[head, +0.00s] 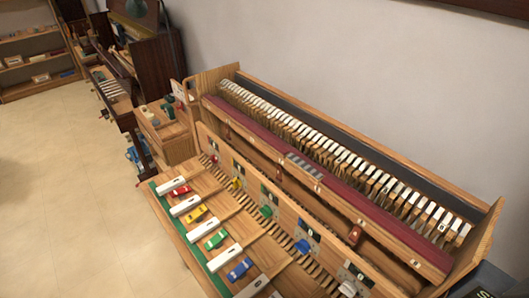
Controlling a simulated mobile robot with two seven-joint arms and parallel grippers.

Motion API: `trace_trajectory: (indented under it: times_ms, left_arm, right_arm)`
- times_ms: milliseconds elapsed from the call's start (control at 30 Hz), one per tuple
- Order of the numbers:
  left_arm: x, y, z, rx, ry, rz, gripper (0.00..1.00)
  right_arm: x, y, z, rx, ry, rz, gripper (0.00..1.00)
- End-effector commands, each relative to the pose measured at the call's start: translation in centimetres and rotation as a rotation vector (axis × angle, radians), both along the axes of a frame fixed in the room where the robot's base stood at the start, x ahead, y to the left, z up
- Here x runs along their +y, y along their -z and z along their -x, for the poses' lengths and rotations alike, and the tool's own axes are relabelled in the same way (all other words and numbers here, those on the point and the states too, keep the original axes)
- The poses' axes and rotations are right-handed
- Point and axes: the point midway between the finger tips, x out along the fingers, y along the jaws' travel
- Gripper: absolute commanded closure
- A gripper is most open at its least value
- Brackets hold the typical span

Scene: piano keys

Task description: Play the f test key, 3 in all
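Several white test keys lie in a row along the front of a wooden piano-action bench: one at the far left end (174,184), then others (185,206), (202,229), (222,257), and one cut by the bottom edge (253,287). Red (180,191), yellow (196,213), green (215,239) and blue (239,268) pieces sit beside the keys. Small letter tags on the upright board behind are too small to read, so I cannot tell which key is f. Neither of my grippers is in view.
A long row of white-topped hammers (330,150) runs behind a dark red rail (330,190). A small wooden cabinet (165,130) stands at the bench's left end. Shelves (35,65) are far left. The tiled floor (60,200) is clear.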

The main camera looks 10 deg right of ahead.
Motion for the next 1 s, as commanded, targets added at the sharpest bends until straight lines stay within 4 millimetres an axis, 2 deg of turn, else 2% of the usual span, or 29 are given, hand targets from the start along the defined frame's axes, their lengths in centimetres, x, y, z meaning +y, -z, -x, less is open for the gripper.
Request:
trace_trajectory:
  times_ms: [800,833,1000]
  left_arm:
    - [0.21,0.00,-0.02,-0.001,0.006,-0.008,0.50]
    - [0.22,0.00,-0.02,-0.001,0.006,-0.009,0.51]
    - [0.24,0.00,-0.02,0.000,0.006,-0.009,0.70]
  right_arm:
    - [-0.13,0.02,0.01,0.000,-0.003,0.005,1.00]
    - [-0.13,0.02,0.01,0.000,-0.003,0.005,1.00]
    - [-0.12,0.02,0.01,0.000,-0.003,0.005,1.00]
